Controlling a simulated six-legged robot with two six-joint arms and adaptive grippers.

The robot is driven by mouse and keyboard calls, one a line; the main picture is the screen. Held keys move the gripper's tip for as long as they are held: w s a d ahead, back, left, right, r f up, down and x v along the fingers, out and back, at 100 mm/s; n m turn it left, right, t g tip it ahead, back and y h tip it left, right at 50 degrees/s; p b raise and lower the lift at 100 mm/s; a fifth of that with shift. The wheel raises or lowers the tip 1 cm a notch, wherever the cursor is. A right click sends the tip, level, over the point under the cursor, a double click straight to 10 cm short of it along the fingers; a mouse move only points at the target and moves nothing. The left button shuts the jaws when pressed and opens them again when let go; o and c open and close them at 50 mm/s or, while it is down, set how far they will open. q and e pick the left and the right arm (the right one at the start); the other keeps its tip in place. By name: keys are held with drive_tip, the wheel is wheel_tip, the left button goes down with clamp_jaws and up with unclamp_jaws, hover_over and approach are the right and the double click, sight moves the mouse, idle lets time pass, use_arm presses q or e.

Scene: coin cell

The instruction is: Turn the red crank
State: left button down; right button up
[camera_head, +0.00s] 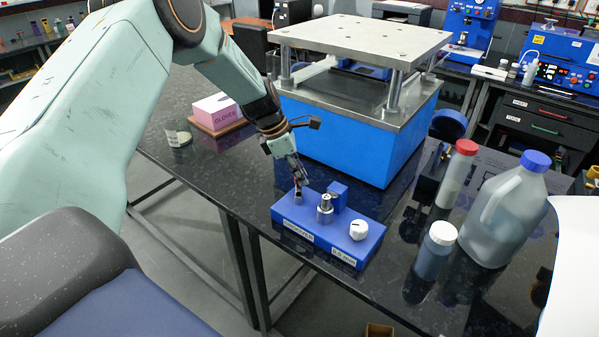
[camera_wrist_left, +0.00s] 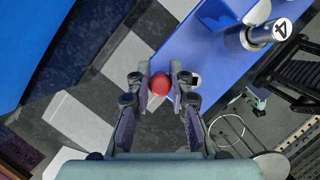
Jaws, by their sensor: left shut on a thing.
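My left gripper (camera_head: 298,190) reaches down to the left end of a blue device (camera_head: 318,243) on the dark bench. In the left wrist view, a round red knob (camera_wrist_left: 159,84) sits between the two fingers of my left gripper (camera_wrist_left: 161,88), which are shut on it. I take this knob to be the handle of the red crank; the rest of the crank is hidden. In the head view the gripper hides the red knob. A metal cylinder (camera_head: 325,207) and a white knob (camera_head: 358,230) stand on the blue device. My right gripper is not in view.
A big blue press (camera_head: 345,135) with a steel top stands behind the device. A jug (camera_head: 505,215), a red-capped bottle (camera_head: 456,175) and a white-capped bottle (camera_head: 435,252) stand to the right. A beaker (camera_head: 178,135) and a pink glove box (camera_head: 216,112) are at left.

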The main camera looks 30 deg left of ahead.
use_arm(q)
drive_tip(key=shift+w+d+r+m, duration=0.1)
drive_tip(key=shift+w+m, duration=0.05)
drive_tip(key=shift+m, duration=0.15)
idle(0.4)
drive_tip(key=m, duration=0.1)
drive_tip(key=d+m+g, duration=0.1)
drive_tip(key=shift+w+m+h+b, duration=0.2)
drive_tip(key=shift+m+h+b, duration=0.1)
drive_tip(key=shift+b, duration=0.05)
drive_tip(key=m, duration=0.1)
drive_tip(key=d+m+g, duration=0.1)
drive_tip(key=m, duration=0.1)
drive_tip(key=m+b, duration=0.1)
drive_tip(key=shift+d+m+g, duration=0.3)
drive_tip(key=shift+g, duration=0.1)
drive_tip(key=m, duration=0.1)
drive_tip(key=d+m+g, duration=0.1)
drive_tip(key=m, duration=0.2)
drive_tip(key=shift+s+d+g+b, duration=0.25)
drive_tip(key=shift+g+b, duration=0.05)
drive_tip(key=shift+b, duration=0.1)
drive_tip(key=shift+s+d+m+g+y, duration=0.2)
drive_tip(key=shift+s+d+m+g, duration=0.1)
drive_tip(key=shift+m, duration=0.6)
drive_tip(key=shift+s+d+m+g+y, duration=0.2)
drive_tip(key=shift+m+g, duration=0.1)
drive_tip(key=shift+m, duration=0.6)
